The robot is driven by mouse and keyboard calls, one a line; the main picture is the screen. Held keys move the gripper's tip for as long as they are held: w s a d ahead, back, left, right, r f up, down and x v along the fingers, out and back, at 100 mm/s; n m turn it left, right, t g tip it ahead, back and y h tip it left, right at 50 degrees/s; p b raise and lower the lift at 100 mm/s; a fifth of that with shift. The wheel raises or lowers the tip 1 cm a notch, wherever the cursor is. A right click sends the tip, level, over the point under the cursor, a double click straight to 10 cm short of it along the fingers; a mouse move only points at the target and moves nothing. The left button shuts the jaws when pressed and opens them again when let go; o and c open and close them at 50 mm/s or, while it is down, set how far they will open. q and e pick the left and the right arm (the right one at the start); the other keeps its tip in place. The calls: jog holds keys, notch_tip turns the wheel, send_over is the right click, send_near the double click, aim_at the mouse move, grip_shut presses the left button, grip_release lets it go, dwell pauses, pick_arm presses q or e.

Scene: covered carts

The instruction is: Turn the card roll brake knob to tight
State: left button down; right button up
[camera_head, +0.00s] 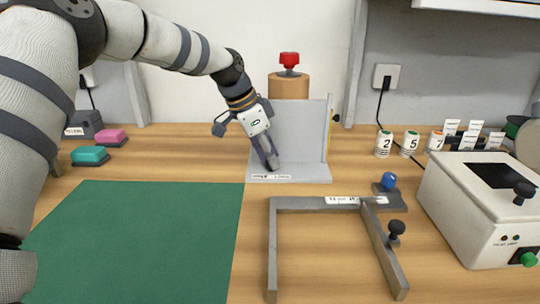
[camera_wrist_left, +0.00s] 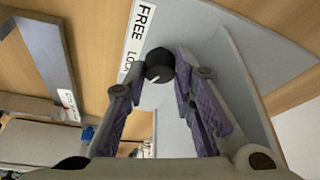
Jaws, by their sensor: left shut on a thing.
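My left gripper (camera_head: 271,163) reaches down to the front of a grey angled stand (camera_head: 297,130). In the left wrist view, the fingers of my left gripper (camera_wrist_left: 158,95) are closed about a round black knob (camera_wrist_left: 159,62) with a short white pointer line on its face. A white label strip (camera_wrist_left: 138,40) beside the knob reads FREE, then a partly hidden word starting LOC. In the head view the knob is hidden by the fingers. A red knob (camera_head: 289,60) tops a brown cardboard-coloured roll (camera_head: 289,86) behind the stand. My right gripper is not in view.
A grey frame (camera_head: 272,245) with a blue knob (camera_head: 389,180) and a black knob (camera_head: 396,228) stands in front. A white box (camera_head: 460,215) is at the right, numbered jars (camera_head: 384,144) behind it. A green mat (camera_head: 135,240) lies at left.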

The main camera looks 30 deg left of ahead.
pick_arm(q)
jog(key=shift+f, duration=0.1)
dwell(0.3)
jog(key=c, duration=1.3)
grip_release()
jog(key=shift+c, duration=0.2)
jog(key=v, duration=0.8)
